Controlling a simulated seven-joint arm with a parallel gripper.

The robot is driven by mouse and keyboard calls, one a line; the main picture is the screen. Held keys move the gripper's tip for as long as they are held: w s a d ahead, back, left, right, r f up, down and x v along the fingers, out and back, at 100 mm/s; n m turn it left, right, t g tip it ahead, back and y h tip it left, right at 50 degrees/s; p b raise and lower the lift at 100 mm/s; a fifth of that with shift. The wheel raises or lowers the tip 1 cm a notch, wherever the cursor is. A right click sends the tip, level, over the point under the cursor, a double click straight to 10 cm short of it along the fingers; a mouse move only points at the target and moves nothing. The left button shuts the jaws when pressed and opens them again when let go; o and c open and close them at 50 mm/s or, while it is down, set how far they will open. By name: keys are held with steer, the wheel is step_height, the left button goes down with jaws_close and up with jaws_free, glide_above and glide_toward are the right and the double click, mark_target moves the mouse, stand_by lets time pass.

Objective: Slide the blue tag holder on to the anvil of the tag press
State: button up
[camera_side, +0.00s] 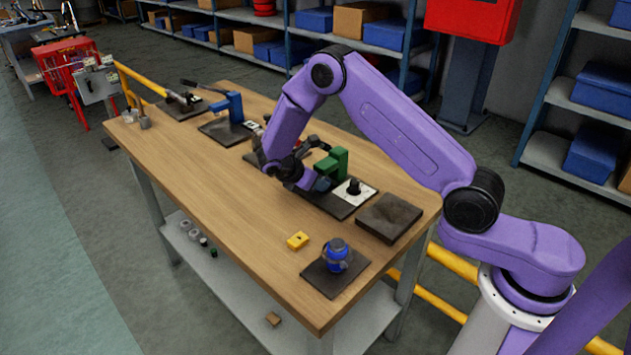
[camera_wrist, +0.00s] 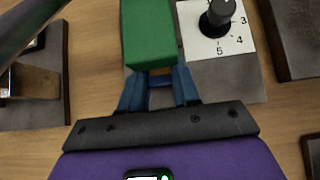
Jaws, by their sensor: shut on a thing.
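The tag press (camera_side: 336,160) is green and stands on a dark base plate in the side view. In the wrist view its green head (camera_wrist: 148,35) is at the top, just ahead of my fingers. My gripper (camera_side: 322,184) is low beside the press; in the wrist view my gripper (camera_wrist: 158,84) has its two blue fingers on either side of the blue tag holder (camera_wrist: 160,81). The gripper is shut on the holder, of which only a small part shows at the near edge of the green head. The anvil is hidden, so I cannot tell whether the holder touches it.
A white dial plate with a black knob (camera_side: 354,187) sits right of the press, close to my fingers. A dark pad (camera_side: 390,217), a yellow block (camera_side: 297,240) and a blue round device (camera_side: 336,253) are nearby. The table's front left is clear.

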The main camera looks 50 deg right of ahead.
steer(key=o, duration=0.9)
steer(key=shift+v, duration=3)
steer(key=shift+a+r, duration=0.65)
steer(key=shift+r, duration=1.85)
steer(key=shift+a+r, duration=0.7)
steer(key=shift+r, duration=1.8)
steer(key=shift+a+r, duration=0.65)
steer(key=shift+r, duration=1.85)
